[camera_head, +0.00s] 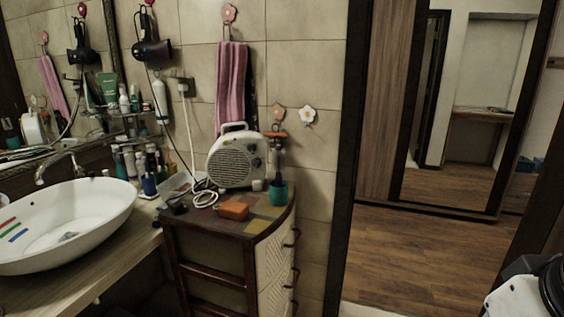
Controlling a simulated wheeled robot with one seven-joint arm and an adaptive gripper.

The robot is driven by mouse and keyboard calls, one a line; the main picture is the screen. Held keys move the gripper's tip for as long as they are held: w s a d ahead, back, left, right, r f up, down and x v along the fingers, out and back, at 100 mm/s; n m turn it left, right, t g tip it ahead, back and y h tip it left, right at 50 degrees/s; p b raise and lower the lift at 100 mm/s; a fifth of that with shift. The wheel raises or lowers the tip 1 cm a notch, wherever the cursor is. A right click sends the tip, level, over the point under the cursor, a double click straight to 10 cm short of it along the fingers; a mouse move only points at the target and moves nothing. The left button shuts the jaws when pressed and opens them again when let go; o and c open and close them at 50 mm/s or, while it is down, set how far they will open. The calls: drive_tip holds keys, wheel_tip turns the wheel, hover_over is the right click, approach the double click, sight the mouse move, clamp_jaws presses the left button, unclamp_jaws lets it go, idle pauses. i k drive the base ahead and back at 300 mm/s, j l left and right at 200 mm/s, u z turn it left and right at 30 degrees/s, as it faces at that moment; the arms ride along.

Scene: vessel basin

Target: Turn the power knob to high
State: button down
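A white fan heater (216,157) with a round grille and a top handle stands upright on a small dark cabinet. Small dark controls (256,162) sit on the right side of its front. They are too small to tell which is the power knob or how it is set. A white cord lies coiled in front of the heater. A white and black part of my own body shows at the lower right corner. My gripper is not visible, and nothing of mine touches the heater.
An orange block (233,211), a teal cup (278,193) and a dark item (177,206) lie on the cabinet top around the heater. A white basin (100,205) is at left. A pink towel (231,85) hangs behind. Open wooden floor (420,260) lies to the right.

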sight(256, 162)
drive_tip(key=i+u, duration=0.35)
drive_tip(key=i+l+u, duration=0.2)
drive_tip(key=i+u, duration=0.15)
